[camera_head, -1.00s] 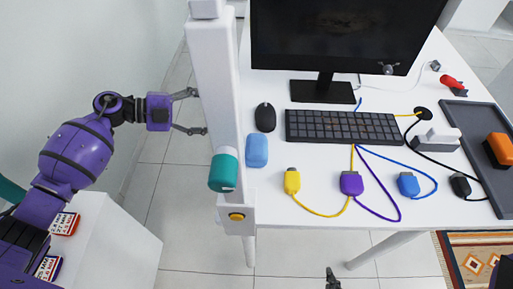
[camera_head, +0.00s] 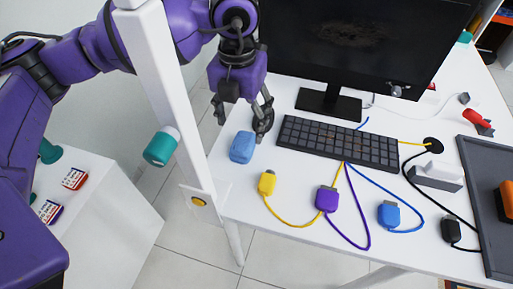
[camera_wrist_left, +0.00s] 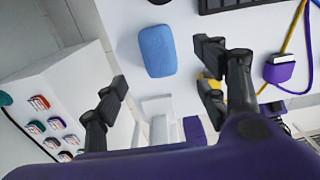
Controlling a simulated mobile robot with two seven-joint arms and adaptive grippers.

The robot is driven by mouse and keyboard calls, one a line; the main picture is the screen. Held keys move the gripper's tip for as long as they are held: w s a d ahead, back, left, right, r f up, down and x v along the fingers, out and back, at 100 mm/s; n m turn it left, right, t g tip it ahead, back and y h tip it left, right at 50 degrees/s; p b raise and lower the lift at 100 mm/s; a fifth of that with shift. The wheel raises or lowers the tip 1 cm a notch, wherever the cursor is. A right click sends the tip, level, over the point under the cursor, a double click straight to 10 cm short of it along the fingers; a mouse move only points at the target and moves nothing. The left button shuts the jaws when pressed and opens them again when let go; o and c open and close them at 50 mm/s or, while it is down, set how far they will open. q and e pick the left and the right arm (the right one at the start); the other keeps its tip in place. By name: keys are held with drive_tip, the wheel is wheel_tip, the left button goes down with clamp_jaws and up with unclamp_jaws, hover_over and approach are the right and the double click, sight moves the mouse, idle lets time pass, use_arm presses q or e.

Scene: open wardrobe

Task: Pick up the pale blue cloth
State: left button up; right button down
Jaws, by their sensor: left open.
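The pale blue cloth (camera_head: 242,147) looks like a small rounded block and lies flat on the white table near its left edge. In the left wrist view the cloth (camera_wrist_left: 157,51) shows whole, just beyond the fingertips. My left gripper (camera_head: 243,110) is open and empty, above the table and a little behind the cloth in the head view. In the left wrist view its fingers (camera_wrist_left: 163,75) are spread wide, one on either side below the cloth. No contact with the cloth shows. My right gripper is not in view.
A keyboard (camera_head: 338,145) and monitor (camera_head: 325,101) stand to the right. Yellow (camera_head: 267,183), purple (camera_head: 327,198) and blue (camera_head: 388,213) plugs with cables lie in front. A white post (camera_head: 172,92) with a teal cylinder (camera_head: 161,147) rises at the left edge.

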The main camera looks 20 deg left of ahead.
sight(243, 142)
use_arm(q)
drive_tip(key=f, duration=0.2)
drive_tip(key=shift+a+f, duration=0.3)
drive_tip(key=shift+f, duration=0.05)
drive_tip(key=f, duration=0.5)
drive_tip(key=shift+w+d+f, duration=0.1)
drive_tip(key=shift+w+d, duration=0.1)
drive_tip(key=c, duration=1.2)
